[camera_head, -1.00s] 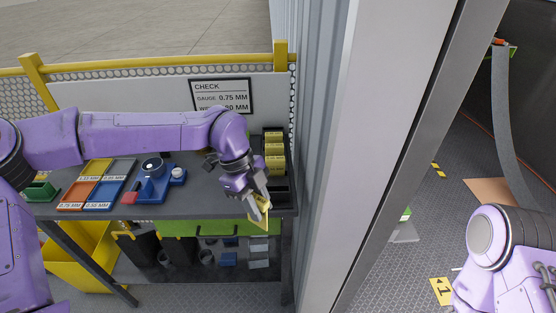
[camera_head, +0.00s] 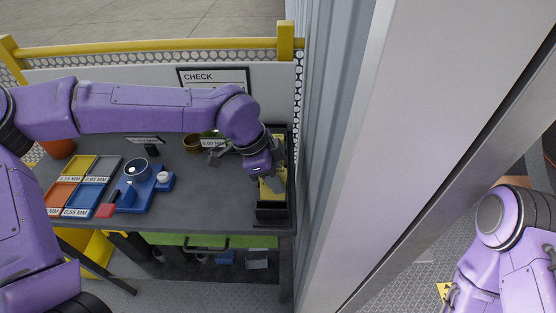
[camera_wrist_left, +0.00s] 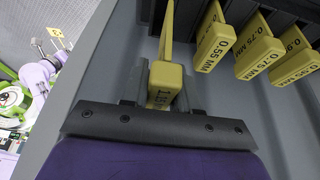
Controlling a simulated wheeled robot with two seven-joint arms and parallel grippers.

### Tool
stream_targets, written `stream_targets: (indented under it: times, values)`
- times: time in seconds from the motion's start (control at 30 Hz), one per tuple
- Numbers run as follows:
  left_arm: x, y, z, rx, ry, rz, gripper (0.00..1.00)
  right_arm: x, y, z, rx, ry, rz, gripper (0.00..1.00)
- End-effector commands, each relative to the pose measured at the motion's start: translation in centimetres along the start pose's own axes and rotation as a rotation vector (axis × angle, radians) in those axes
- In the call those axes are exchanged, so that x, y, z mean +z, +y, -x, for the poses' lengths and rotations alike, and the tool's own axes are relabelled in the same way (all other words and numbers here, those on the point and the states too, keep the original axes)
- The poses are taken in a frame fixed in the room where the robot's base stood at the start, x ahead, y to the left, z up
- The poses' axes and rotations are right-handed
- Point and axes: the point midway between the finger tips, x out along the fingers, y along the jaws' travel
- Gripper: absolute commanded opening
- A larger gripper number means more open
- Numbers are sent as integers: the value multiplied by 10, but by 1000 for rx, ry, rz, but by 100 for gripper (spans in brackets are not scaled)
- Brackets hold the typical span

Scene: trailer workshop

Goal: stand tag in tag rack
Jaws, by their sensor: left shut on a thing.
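The black tag rack (camera_head: 272,211) stands at the right end of the bench. In the left wrist view the rack (camera_wrist_left: 287,6) holds several yellow tags in a row, including a 0.55 MM tag (camera_wrist_left: 214,47) and a 0.75 MM tag (camera_wrist_left: 258,51). My left gripper (camera_head: 272,184) is over the rack, pointing down. In the wrist view its fingers (camera_wrist_left: 163,92) are shut on a yellow tag (camera_wrist_left: 164,76), its label partly hidden. The held tag is beside the 0.55 MM tag, apart from it. I cannot tell whether its foot touches the rack. My right gripper is out of view.
Coloured trays (camera_head: 84,196) and a blue fixture (camera_head: 140,190) with a round dial stand on the bench's left. The middle of the bench top (camera_head: 205,205) is clear. A grey corrugated wall (camera_head: 335,120) rises close to the right of the rack.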

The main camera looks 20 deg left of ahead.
Motion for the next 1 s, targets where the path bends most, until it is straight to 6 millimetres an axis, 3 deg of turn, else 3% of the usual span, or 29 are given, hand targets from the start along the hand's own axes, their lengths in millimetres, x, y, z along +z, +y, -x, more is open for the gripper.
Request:
stream_targets:
  times: [0.47, 1.0]
  values:
    - [10, 0, 5, -9, 27, 23, 0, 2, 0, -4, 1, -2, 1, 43]
    - [24, 0, -34, -8, 28, 17, 0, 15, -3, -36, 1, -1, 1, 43]
